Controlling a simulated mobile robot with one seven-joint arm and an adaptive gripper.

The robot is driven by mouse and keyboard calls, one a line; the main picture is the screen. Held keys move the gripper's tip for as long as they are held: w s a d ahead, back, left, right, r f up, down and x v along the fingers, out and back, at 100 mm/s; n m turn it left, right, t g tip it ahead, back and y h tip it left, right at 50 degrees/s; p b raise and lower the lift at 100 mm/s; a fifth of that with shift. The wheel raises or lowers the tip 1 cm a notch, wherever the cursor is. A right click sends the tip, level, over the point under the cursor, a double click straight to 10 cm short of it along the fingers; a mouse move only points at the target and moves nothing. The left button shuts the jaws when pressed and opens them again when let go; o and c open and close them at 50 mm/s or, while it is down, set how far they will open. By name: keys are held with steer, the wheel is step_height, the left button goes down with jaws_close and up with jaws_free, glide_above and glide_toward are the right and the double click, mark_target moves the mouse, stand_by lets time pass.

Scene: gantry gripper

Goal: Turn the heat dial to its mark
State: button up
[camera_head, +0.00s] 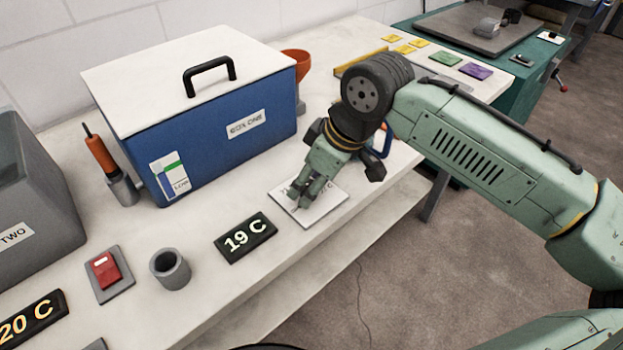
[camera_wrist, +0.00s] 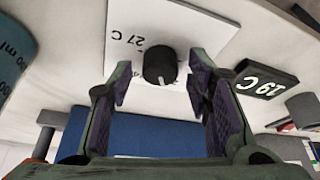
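The heat dial (camera_wrist: 159,65) is a black round knob with a white pointer line on a white plate (camera_wrist: 205,30) in the wrist view. The pointer line is toward the bottom of that picture. A "27 C" label (camera_wrist: 127,40) is printed on the plate, to the left of the knob. My gripper (camera_wrist: 158,88) is open, its fingers on either side of the knob, with gaps visible between them and it. In the head view my gripper (camera_head: 303,195) is over the plate (camera_head: 325,212) and hides the knob. Contact with the plate cannot be told.
A black display (camera_head: 245,238) reading "19 C" lies beside the plate. A grey cup (camera_head: 170,270), a red switch (camera_head: 104,268) and another display (camera_head: 30,322) reading "20 C" are to the left. The blue Box One (camera_head: 225,135) with a white lid stands behind. The table's front edge is close.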

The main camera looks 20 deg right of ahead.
steer(key=v, duration=1.2)
stand_by(0.4)
